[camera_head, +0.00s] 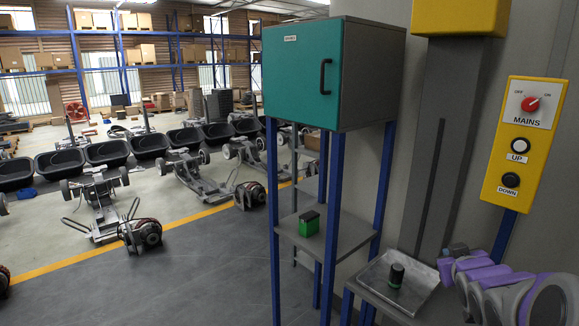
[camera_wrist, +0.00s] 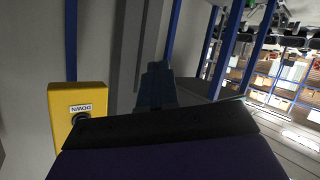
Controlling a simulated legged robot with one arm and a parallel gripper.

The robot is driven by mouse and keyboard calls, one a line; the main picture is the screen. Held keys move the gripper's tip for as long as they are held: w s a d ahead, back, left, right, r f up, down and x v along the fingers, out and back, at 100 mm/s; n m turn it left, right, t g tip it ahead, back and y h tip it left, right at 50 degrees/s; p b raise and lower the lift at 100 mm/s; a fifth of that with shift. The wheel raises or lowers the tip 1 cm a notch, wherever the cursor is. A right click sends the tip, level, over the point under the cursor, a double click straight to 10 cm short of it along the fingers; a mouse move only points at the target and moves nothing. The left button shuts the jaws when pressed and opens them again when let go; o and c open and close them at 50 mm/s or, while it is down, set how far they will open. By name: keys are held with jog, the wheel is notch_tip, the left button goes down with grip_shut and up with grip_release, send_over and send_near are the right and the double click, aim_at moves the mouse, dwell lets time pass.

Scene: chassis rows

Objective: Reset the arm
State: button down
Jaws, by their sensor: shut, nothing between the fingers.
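My arm shows at the bottom right of the head view, with purple and grey links folded low beside the wall. My gripper (camera_head: 457,249) is at the arm's far left end there, just right of a metal tray. In the wrist view the dark fingers of my gripper (camera_wrist: 156,82) stand together in the middle, shut and empty. A wide dark part and a purple part of my own arm hide the lower half of that view.
A yellow control panel (camera_head: 507,187) with a red switch and two buttons is above my arm. Open floor (camera_head: 190,280) lies left.

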jog(key=s+a+f+m+g+y+b, duration=0.15)
jog(key=s+a+f+g+b, duration=0.5)
jog(key=s+a+f, duration=0.85)
jog(key=s+a+f+g+b, duration=0.1)
jog(key=s+a+f+g, duration=0.1)
jog(key=s, duration=0.6)
jog(key=s+a+f+g+y+b, duration=0.1)
jog(key=s+a+f+g, duration=0.1)
jog(key=s, duration=0.5)
jog(key=s+a+f+g+y, duration=0.1)
jog(key=s+a+g, duration=0.3)
jog(key=s, duration=0.4)
jog(key=shift+s+a+f+n+b, duration=0.4)
jog(key=shift+a+f, duration=0.25)
jog(key=shift+a, duration=0.15)
